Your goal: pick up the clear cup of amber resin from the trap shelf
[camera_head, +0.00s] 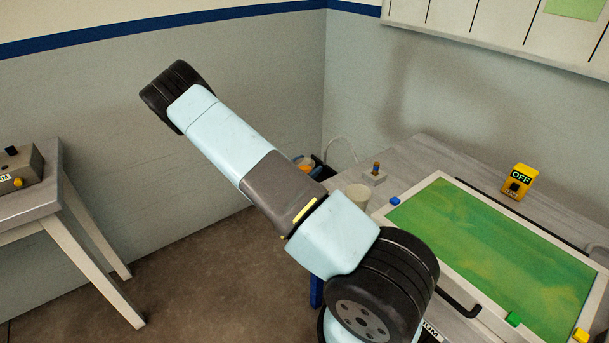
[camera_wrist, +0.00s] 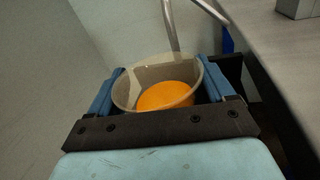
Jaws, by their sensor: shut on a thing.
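The clear cup (camera_wrist: 124,92) of amber resin sits between the two blue fingers of my gripper (camera_wrist: 163,80) in the wrist view. The fingers press on its left and right sides, and its open rim faces the camera. Orange-amber resin (camera_wrist: 165,96) fills its lower part. In the head view, a bit of the orange resin (camera_head: 304,162) shows beyond my arm, which hides most of the cup and gripper. The trap shelf is not clearly visible, and I cannot tell whether the cup touches it.
A clear tube (camera_wrist: 171,25) comes down close behind the cup's rim. The workbench (camera_head: 432,153) edge is close on the right. A pale cup (camera_head: 358,194) and a framed green panel (camera_head: 490,250) are on it. A side table (camera_head: 32,203) stands at left.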

